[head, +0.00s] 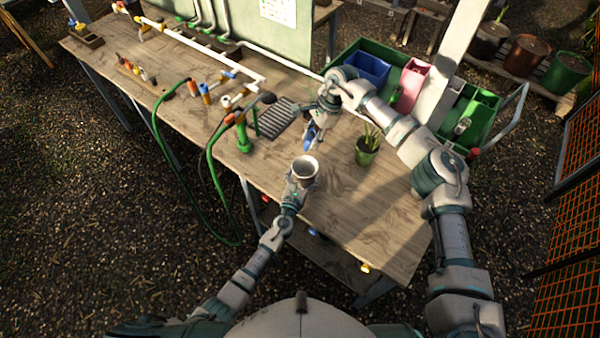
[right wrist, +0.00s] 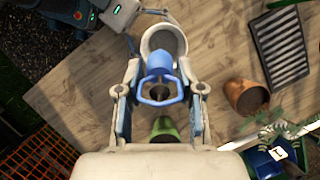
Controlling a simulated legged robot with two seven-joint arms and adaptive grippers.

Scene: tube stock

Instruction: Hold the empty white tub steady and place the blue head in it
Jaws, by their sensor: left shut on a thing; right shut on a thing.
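The white tub (head: 305,168) is upright at the table's near edge, its open mouth facing up. My left gripper (head: 301,181) is shut on it from the near side. The blue head (head: 309,138) is held in my right gripper (head: 315,127), just beyond the tub and apart from it in the head view. In the right wrist view the blue head (right wrist: 159,80) sits between the two fingers (right wrist: 160,92) and overlaps the lower edge of the white tub (right wrist: 164,42). The tub's mouth is partly hidden there. My left gripper (right wrist: 140,12) shows at the top.
A green potted plant (head: 367,151) stands right of the tub. A dark ribbed tray (head: 276,118) lies farther back, with a green stand (head: 244,138) and hose to its left. A brown pot (right wrist: 246,97) shows in the right wrist view. The table's near right is bare.

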